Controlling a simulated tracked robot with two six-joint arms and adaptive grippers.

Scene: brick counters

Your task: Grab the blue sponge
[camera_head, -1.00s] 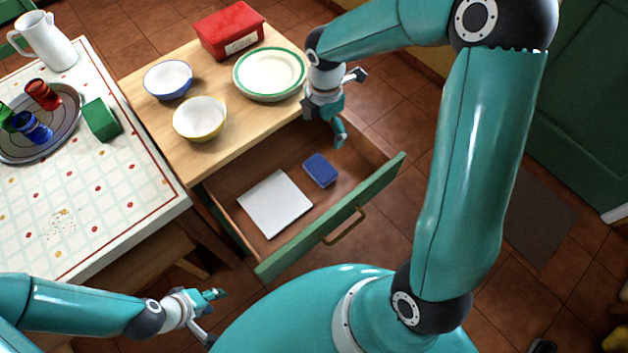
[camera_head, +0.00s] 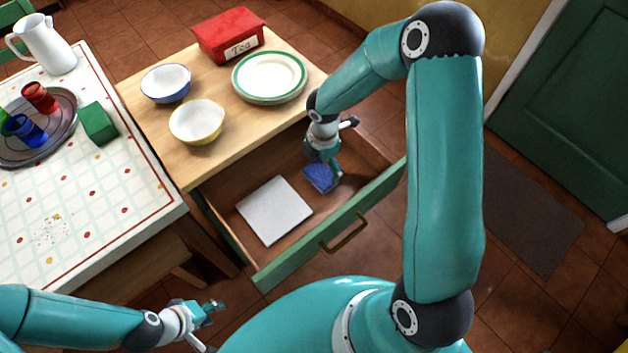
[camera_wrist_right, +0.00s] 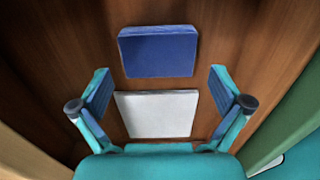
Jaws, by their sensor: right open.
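The blue sponge (camera_head: 319,178) lies flat on the floor of the open drawer (camera_head: 281,272), partly hidden by my right gripper in the head view. My right gripper (camera_head: 329,168) is down in the drawer, over the sponge. In the right wrist view the sponge (camera_wrist_right: 158,52) lies ahead of the open fingers of my right gripper (camera_wrist_right: 158,90), roughly centred between them, with nothing held. My left gripper (camera_head: 210,322) is at the lower left, outside the drawer, with its fingers apart and empty.
A white flat item (camera_head: 273,211) lies in the drawer, left of the sponge; it also shows in the wrist view (camera_wrist_right: 157,116). The drawer walls are close around my right gripper. Bowls, plates (camera_head: 269,77) and a red tin (camera_head: 229,36) stand on the counter above.

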